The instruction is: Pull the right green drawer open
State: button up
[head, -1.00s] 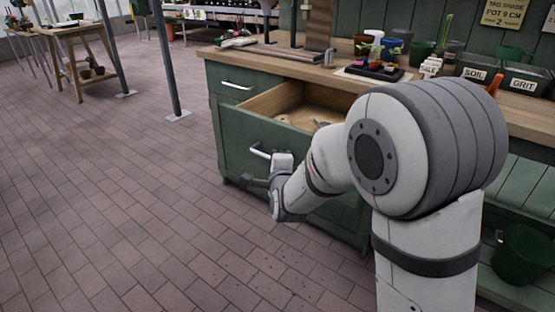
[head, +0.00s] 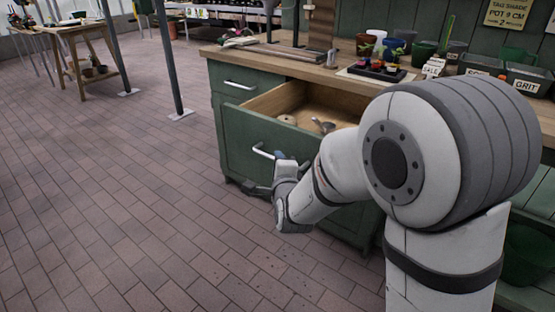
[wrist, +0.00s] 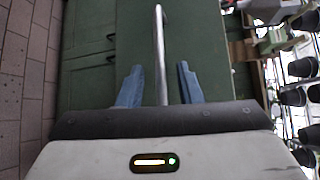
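The right green drawer (head: 240,140) stands pulled out of the wooden-topped bench in the head view. Its wooden inside shows, with small items lying in it. Its silver bar handle (head: 262,152) is on the front face. My gripper (head: 278,160) is at the drawer front, beside the handle, and partly hidden by my wrist. In the wrist view, the handle bar (wrist: 160,50) runs between the two blue fingertips of my gripper (wrist: 159,85). There is a gap on each side of the bar, so my gripper is open around it.
A closed green drawer (head: 235,84) with its own handle is to the left of the open one. The bench top (head: 290,66) carries a dark tray of small pots (head: 380,70) and labelled bins.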

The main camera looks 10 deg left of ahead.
jog(key=shift+v, duration=2.3)
jog(key=s+d+r+n+g+h+p, duration=0.1)
jog(key=s+d+r+n+g+p, duration=0.15)
jog(key=d+r+n+p, duration=0.35)
jog(key=s+d+r+n+g+h+p, duration=0.1)
jog(key=s+d+r+g+p, duration=0.2)
jog(key=r+p, duration=0.55)
jog(key=s+d+r+n+g+h+p, duration=0.1)
jog(key=s+d+r+n+g+p, duration=0.2)
jog(key=s+d+r+p, duration=0.3)
jog(key=s+d+r+n+g+h+p, duration=0.1)
jog(key=s+d+r+n+g+p, duration=0.3)
jog(key=s, duration=0.7)
jog(key=d+r+n+p, duration=0.2)
jog(key=d+r+p, duration=0.1)
jog(key=p, duration=0.1)
jog(key=shift+s+d+h, duration=0.25)
jog(key=shift+d+h, duration=0.15)
